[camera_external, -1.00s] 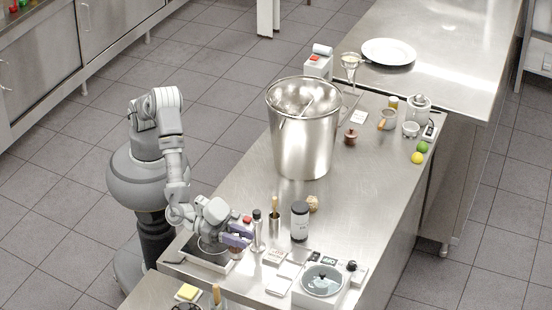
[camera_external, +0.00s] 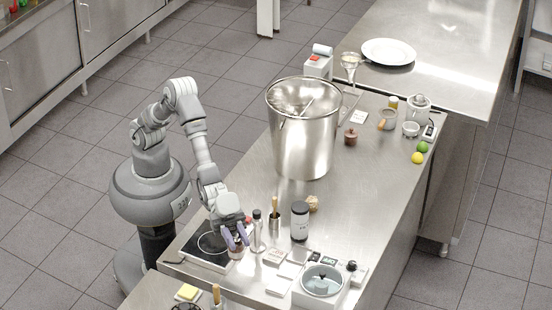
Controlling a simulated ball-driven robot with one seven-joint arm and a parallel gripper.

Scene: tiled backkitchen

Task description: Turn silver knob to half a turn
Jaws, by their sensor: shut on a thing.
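My gripper (camera_external: 236,246) points down over the right end of a black hot plate (camera_external: 197,253) at the near left of the steel counter. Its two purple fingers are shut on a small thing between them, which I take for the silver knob. The fingers hide most of it, so its turn angle cannot be read. The hot plate has a light ring marked on its dark top and a pale front edge.
A slim bottle (camera_external: 257,232) stands close to the right of my gripper. Beyond it are a brush in a metal cup (camera_external: 274,220), a dark canister (camera_external: 299,222) and a large steel pot (camera_external: 303,140). A white unit with a round bowl (camera_external: 322,280) stands right.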

